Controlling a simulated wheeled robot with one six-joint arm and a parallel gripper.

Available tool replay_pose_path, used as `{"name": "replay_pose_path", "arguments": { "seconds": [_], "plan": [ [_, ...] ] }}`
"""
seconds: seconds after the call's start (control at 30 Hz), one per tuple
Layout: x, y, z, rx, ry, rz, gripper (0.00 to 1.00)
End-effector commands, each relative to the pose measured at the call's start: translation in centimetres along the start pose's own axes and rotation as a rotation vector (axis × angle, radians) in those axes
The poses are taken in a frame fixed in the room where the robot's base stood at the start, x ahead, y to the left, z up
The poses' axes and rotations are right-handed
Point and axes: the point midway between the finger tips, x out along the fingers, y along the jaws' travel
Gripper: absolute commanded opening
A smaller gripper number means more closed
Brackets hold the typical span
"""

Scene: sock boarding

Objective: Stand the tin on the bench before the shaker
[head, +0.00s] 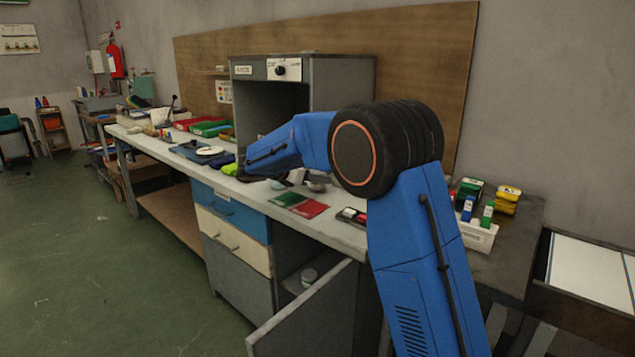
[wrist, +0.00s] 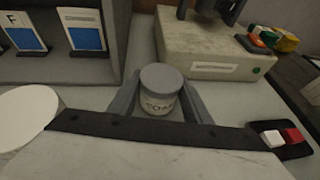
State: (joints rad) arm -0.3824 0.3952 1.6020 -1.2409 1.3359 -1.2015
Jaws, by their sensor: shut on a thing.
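The tin (wrist: 159,92), pale with a grey lid and partly readable lettering, stands upright between the fingers of my gripper (wrist: 160,104) in the wrist view. The gripper is shut on it, one finger on each side. I cannot tell whether its base touches the bench. A beige box-shaped machine (wrist: 205,52) with a white label and a dark fitting on top, apparently the shaker, is just beyond the tin. In the head view my arm hides the tin and most of the machine.
The bench (head: 335,231) carries a grey cabinet (head: 354,78), red and green packets (head: 302,204) and a dark tray with red and white pieces (wrist: 283,139). A white disc (wrist: 25,115) lies left of the tin.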

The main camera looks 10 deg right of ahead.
Motion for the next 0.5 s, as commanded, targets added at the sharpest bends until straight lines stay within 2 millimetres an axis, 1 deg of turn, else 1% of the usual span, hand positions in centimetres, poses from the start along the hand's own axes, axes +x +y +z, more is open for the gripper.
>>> {"name": "replay_pose_path", "arguments": {
  "seconds": [0.03,0.13,0.5],
  "plan": [
    [0.28,0.00,-0.66,-0.002,0.000,-0.001,0.21],
    [0.57,0.00,-1.35,-0.001,0.000,0.000,0.21],
    [0.69,0.01,-1.64,-0.001,0.000,0.000,0.21]
  ]
}}
